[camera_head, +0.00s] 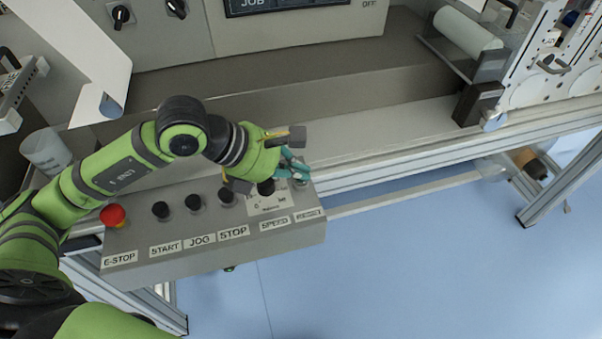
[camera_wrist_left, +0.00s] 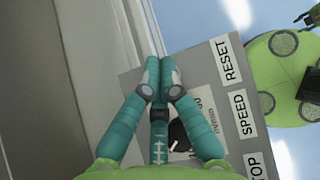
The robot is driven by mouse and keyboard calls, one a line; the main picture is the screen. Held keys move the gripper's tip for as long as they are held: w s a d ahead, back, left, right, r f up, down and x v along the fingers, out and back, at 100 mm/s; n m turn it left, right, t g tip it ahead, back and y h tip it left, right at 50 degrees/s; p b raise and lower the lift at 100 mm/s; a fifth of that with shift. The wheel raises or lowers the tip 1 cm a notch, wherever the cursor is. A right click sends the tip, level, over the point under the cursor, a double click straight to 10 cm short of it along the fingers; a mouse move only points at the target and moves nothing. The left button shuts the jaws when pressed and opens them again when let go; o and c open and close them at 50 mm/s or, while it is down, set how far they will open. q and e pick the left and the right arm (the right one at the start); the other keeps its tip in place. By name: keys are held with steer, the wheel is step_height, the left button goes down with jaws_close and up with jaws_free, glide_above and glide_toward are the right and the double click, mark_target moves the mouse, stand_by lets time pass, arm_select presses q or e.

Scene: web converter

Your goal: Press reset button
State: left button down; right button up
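The grey control box (camera_head: 190,262) has a row of labelled controls along its top, and the RESET label (camera_head: 308,214) is at its right end. In the left wrist view the RESET label (camera_wrist_left: 230,60) lies to the right of the fingertips. My left gripper (camera_head: 298,170) is over the right end of the box, just behind the RESET label. In the left wrist view its teal fingers (camera_wrist_left: 160,72) are closed together with nothing seen between them. The reset button is hidden by the fingers, and I cannot tell whether they touch it.
The red E-STOP knob (camera_head: 112,215) is at the box's left end. Black START (camera_head: 161,211), JOG (camera_head: 194,203) and STOP (camera_head: 226,197) buttons follow. A dark SPEED knob (camera_wrist_left: 180,134) sits beside the fingers. A metal rail (camera_head: 400,165) runs behind the box.

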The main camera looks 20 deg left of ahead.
mark_target(297, 180)
stand_by(0.3)
arm_select(q)
steer(key=shift+r+p, duration=0.5)
steer(key=shift+r, duration=0.45)
steer(key=shift+r, duration=0.15)
steer(key=shift+r+p, duration=1.5)
steer(key=shift+r, duration=0.85)
